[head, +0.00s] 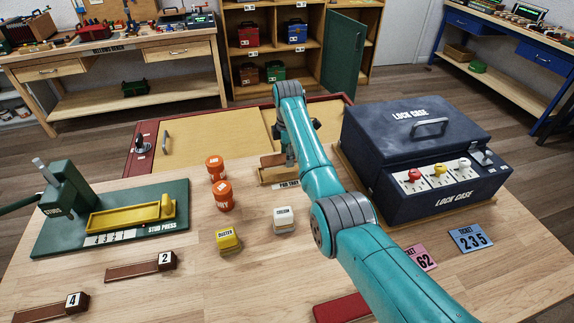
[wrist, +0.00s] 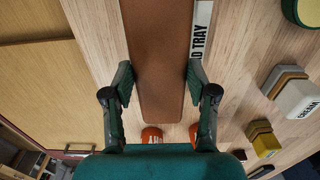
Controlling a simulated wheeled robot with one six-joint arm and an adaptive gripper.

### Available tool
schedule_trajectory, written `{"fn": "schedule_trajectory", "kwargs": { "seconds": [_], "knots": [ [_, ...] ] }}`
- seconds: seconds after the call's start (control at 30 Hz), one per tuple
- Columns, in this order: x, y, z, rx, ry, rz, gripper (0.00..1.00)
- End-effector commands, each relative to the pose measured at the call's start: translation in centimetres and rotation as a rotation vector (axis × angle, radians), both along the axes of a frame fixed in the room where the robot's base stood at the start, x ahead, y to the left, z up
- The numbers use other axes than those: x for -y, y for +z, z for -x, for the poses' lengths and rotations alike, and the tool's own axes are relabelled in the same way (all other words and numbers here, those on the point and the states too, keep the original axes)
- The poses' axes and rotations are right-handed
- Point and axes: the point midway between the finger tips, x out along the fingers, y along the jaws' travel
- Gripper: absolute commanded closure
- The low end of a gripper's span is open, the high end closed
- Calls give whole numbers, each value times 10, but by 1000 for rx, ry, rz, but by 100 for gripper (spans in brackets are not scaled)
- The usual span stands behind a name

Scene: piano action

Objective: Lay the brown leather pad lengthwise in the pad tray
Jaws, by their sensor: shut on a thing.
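The brown leather pad (wrist: 158,60) runs up the middle of the wrist view, between the two fingers of my gripper (wrist: 160,84), which is shut on it. In the head view part of the pad (head: 272,159) shows beside my gripper (head: 290,158), at or just above the pad tray (head: 270,177). The tray's labelled front (wrist: 201,35) lies along the right side of the pad in the wrist view, and the pad's long side runs parallel to it. The pad covers most of the tray. I cannot tell whether it touches the tray floor.
The dark lock case (head: 418,150) stands close right of the tray. Orange pots (head: 223,196) stand to the left, with cream (head: 284,220) and yellow (head: 228,240) blocks nearer. The green stud press (head: 110,220) is farther left. Bare wood lies in front of the tray.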

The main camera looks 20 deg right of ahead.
Motion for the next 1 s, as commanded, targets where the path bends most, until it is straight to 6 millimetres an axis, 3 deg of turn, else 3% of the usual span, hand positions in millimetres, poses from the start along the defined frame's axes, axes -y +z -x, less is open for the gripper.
{"fn": "schedule_trajectory", "kwargs": {
  "seconds": [0.43,0.8,0.83,0.93,1.0],
  "knots": [
    [0,-42,0,0,0,0,79],
    [0,-47,0,1,0,0,79],
    [0,-47,0,2,0,0,40],
    [0,-47,0,2,0,0,17],
    [0,-47,0,2,0,0,17]
  ]
}}
